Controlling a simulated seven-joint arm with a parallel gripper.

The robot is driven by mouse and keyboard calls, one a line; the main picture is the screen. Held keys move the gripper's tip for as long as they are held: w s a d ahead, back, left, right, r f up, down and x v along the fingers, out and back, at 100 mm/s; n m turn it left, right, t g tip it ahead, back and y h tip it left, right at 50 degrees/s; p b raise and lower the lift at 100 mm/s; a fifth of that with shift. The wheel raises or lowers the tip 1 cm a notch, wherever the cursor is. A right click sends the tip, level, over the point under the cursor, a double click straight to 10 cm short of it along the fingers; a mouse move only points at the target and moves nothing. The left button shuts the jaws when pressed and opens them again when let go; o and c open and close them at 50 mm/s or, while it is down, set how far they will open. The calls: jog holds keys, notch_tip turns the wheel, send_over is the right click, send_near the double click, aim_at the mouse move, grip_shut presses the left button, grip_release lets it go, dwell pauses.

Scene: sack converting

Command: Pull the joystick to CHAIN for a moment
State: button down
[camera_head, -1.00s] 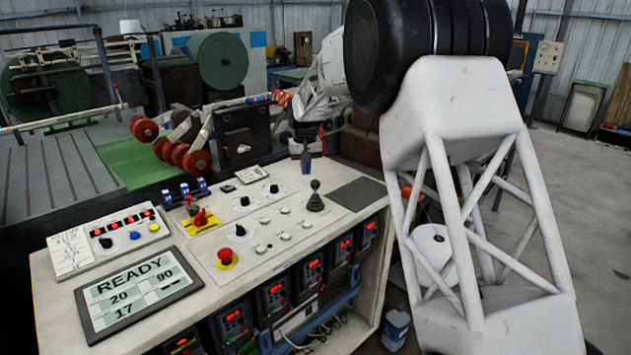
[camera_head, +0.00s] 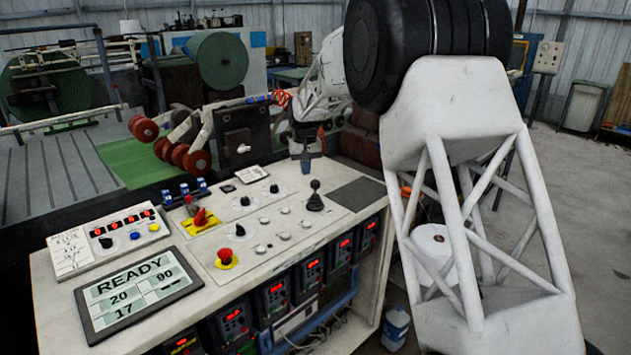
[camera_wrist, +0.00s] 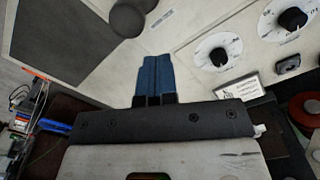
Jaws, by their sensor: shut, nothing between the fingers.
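The joystick (camera_head: 315,196) is a dark ball-topped lever on a round dark base. It stands about upright on the right part of the white console (camera_head: 215,290). In the wrist view its dark round knob (camera_wrist: 128,18) shows at the top edge, partly cut off, beyond my fingertips. My gripper (camera_head: 305,164) hangs fingers-down over the console's back edge, behind the joystick and apart from it. Its blue fingers (camera_wrist: 154,62) are together with nothing between them. No CHAIN label can be read at this size.
A dark grey pad (camera_head: 357,195) lies right of the joystick. Rotary knobs (camera_head: 244,202) and white buttons (camera_head: 284,210) lie to its left. A red mushroom button (camera_head: 226,257) on yellow is nearer the front. The screen (camera_head: 138,290) reads READY, 20, 90, 17.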

aim_at(315, 190)
jog(key=shift+f, duration=0.4)
jog(key=shift+f, duration=1.05)
jog(key=shift+f, duration=0.7)
jog(key=shift+f, duration=0.35)
jog(key=shift+f, duration=0.1)
jog(key=shift+s+d, duration=1)
dwell(0.6)
